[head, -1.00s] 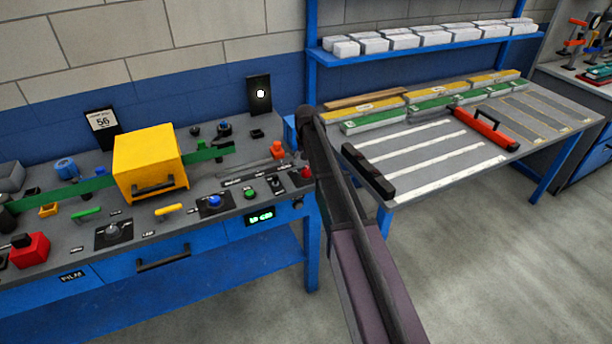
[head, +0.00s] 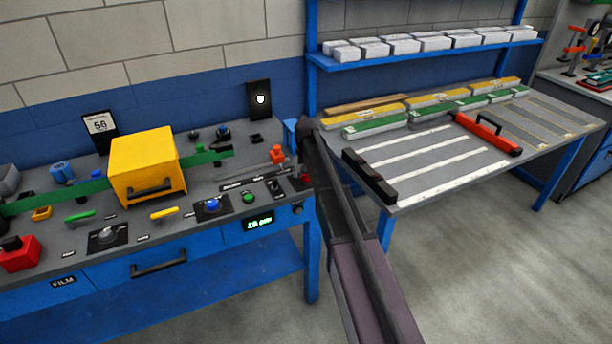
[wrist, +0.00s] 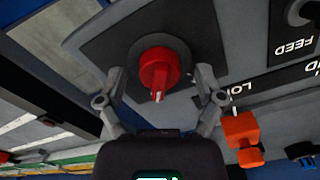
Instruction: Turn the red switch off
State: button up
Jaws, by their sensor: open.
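The red switch (wrist: 160,68) is a round red knob with a raised grip bar and a white mark, on a dark square plate. It lies between the two fingers of my gripper (wrist: 163,80) in the wrist view. The fingers are open, one on each side of the knob, with a gap to it on both sides. In the head view the red switch (head: 304,179) shows only in part at the right end of the blue bench, behind my arm. My gripper is hidden or too small to make out there.
An orange-red block (head: 277,154) stands close behind the switch; the wrist view shows it (wrist: 241,130) right of my gripper. A black toggle (head: 273,187), a green button (head: 249,197) and a yellow box (head: 143,165) are further left. A second table (head: 420,190) stands right.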

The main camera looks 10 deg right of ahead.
jog(key=c, duration=1.2)
jog(key=shift+o, duration=0.2)
jog(key=shift+n, duration=0.5)
jog(key=n, duration=0.2)
jog(key=shift+n, duration=0.3)
jog(key=n, duration=0.3)
jog(key=shift+n, duration=0.3)
jog(key=n, duration=0.6)
jog(key=shift+n, duration=0.4)
jog(key=shift+s, duration=0.1)
